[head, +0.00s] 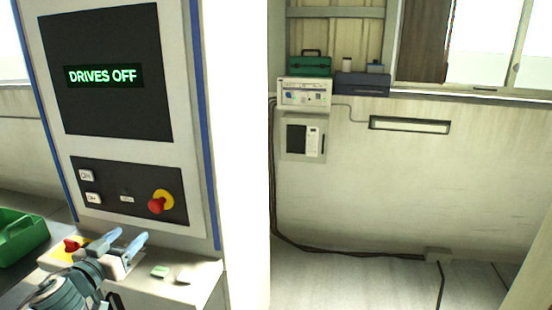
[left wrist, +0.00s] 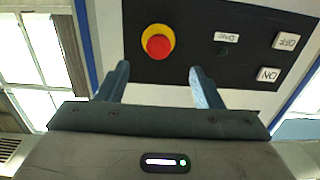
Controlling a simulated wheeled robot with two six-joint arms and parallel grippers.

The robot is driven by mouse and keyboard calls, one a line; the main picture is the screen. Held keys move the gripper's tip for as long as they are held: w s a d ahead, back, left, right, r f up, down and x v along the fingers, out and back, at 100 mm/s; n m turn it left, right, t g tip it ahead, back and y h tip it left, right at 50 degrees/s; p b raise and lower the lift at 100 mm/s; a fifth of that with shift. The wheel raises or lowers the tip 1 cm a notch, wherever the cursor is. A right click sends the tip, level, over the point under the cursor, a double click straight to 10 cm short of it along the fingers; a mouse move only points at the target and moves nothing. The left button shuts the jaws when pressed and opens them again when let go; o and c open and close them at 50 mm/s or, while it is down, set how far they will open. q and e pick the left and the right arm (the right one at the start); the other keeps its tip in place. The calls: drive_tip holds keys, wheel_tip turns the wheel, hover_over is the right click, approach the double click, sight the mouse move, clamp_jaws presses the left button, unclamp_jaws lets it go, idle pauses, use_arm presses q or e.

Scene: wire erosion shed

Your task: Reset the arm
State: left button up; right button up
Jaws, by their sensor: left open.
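A tall control cabinet (head: 185,90) stands at the left with a dark screen reading "DRIVES OFF" (head: 103,76). Its lower black panel (head: 120,180) carries an ON button (head: 86,175), an OFF button (head: 93,198), a small labelled part (head: 127,198) and a red mushroom button (head: 157,205) on a yellow ring. My left gripper (head: 129,236) is open and empty, below and in front of the panel. In the left wrist view, the red button (left wrist: 159,47) appears upside down beyond the two fingers (left wrist: 159,78), apart from them. My right gripper is out of view.
Another red knob on a yellow box (head: 72,244) sits on the ledge behind my left gripper. A small green item (head: 160,271) lies on the ledge. A green bin (head: 20,236) is at the far left.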

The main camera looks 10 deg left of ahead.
use_arm(q)
drive_tip(key=s+d+f+n+g+y, duration=0.1)
drive_tip(key=s+d+f+g+y, duration=0.15)
drive_tip(key=s+f, duration=0.5)
drive_tip(key=s+d+f+n+g+y, duration=0.1)
drive_tip(key=s+d+f+g, duration=0.25)
drive_tip(key=f, duration=0.65)
drive_tip(key=s+d+f+m+g+h, duration=0.1)
drive_tip(key=s+d+f+g, duration=0.35)
drive_tip(key=s, duration=0.55)
drive_tip(key=s+d+f+m+g+h, duration=0.1)
drive_tip(key=s+d+f+g, duration=0.4)
drive_tip(key=s, duration=0.5)
drive_tip(key=s+f+b+x, duration=0.1)
drive_tip(key=s+x, duration=0.2)
drive_tip(key=x, duration=1.3)
drive_tip(key=s+a+b+x, duration=0.1)
drive_tip(key=s+x, duration=0.2)
drive_tip(key=x, duration=1.2)
drive_tip(key=s+f+g+b, duration=0.1)
drive_tip(key=s+f+b, duration=0.1)
drive_tip(key=s+f, duration=1.6)
wheel_tip(320, 180, down, 4)
drive_tip(key=shift+s+a+f, duration=0.25)
drive_tip(key=shift+s+a, duration=0.15)
drive_tip(key=shift+a, duration=0.05)
